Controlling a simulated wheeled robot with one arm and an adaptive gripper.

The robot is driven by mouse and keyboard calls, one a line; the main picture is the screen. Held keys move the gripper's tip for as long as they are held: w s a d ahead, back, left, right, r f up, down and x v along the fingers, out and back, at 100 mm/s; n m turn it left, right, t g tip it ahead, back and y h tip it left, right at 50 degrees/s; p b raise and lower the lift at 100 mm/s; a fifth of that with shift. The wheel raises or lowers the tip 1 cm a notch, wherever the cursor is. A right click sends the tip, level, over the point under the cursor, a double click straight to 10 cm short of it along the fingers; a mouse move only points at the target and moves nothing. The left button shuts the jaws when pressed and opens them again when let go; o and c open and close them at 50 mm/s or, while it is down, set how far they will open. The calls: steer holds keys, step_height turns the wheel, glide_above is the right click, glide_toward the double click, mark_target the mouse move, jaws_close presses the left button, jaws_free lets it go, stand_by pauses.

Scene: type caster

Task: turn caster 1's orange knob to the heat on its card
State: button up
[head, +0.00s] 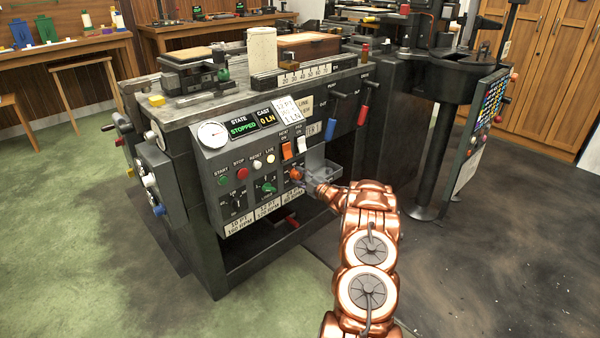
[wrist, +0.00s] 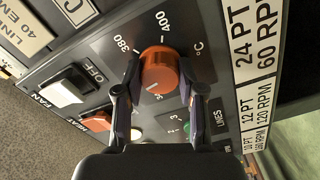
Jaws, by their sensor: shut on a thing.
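Caster 1's orange knob (wrist: 159,66) sits on a dark dial in the wrist view, with 380, 400 and a partly hidden number starting 3 around it and °C beside it. I cannot make out where its pointer stands. My gripper (wrist: 160,78) is shut on the knob, one finger on each side. In the head view the knob (head: 296,174) shows small at the panel's right, with my gripper (head: 313,186) at it.
The display (head: 243,125) reads STOPPED and 0 LN. A green LINES knob (head: 268,187) is left of the orange knob. An orange heat switch (head: 287,151) and white fan switch (head: 301,144) are above. A metal tray (head: 322,170) is close at the right.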

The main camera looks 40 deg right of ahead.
steer(key=shift+a+f+m+p, duration=0.1)
steer(key=shift+m+p, duration=0.4)
steer(key=shift+m, duration=0.3)
steer(key=o, duration=1.1)
steer(key=shift+o, duration=0.2)
steer(key=shift+s, duration=0.1)
steer(key=s, duration=1.1)
steer(key=shift+s, duration=0.4)
